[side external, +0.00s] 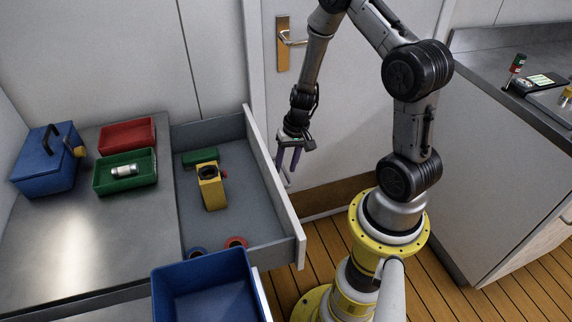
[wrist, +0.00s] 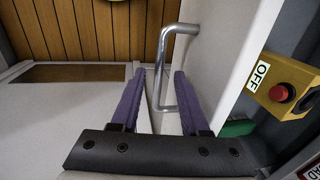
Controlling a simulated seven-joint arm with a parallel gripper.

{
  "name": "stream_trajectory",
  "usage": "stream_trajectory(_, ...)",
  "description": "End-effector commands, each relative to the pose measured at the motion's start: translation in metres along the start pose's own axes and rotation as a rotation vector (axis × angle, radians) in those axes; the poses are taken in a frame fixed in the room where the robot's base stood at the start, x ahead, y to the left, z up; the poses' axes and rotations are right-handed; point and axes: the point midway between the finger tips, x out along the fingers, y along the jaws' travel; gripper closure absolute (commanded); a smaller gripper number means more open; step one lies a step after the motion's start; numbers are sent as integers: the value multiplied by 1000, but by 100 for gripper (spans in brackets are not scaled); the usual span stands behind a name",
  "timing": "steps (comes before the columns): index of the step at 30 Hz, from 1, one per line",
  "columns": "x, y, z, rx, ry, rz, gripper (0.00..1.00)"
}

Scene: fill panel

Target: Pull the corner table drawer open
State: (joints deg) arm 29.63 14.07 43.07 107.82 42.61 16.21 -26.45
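The corner table drawer (side external: 228,228) stands open in the side external view, its grey inside exposed and its pale front panel (side external: 273,185) towards my arm. The metal bar handle (wrist: 163,70) sticks out from the front panel, which is also in the wrist view (wrist: 213,55). My gripper (side external: 287,164) is at the outer side of that panel, pointing down. In the wrist view its two purple fingers (wrist: 160,82) are apart, with part of the handle between them. I see gaps beside the bar, so the fingers are not closed on it.
In the drawer lie a yellow box (side external: 211,190) with a red button, a green item (side external: 200,156) and round red and blue pieces. A blue bin (side external: 205,285) stands in front. The table holds a blue case (side external: 45,165) and red and green trays. Wooden floor lies right of the drawer.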

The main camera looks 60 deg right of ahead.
Motion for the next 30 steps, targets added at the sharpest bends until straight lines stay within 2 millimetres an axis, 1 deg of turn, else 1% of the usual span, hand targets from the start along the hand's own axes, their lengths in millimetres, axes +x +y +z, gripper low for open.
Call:
stream_trajectory(7, 0, 0, 0, 0, 0, 0, 55)
stream_trajectory(11, -10, 0, -1, -1, 1, -1, 55)
stream_trajectory(14, -24, 0, -1, -1, 3, -1, 55)
stream_trajectory(24, -97, 0, -1, 1, 5, -1, 55)
stream_trajectory(27, -114, 0, -1, 0, 4, 1, 55)
stream_trajectory(30, -127, 0, -1, 1, 3, -1, 55)
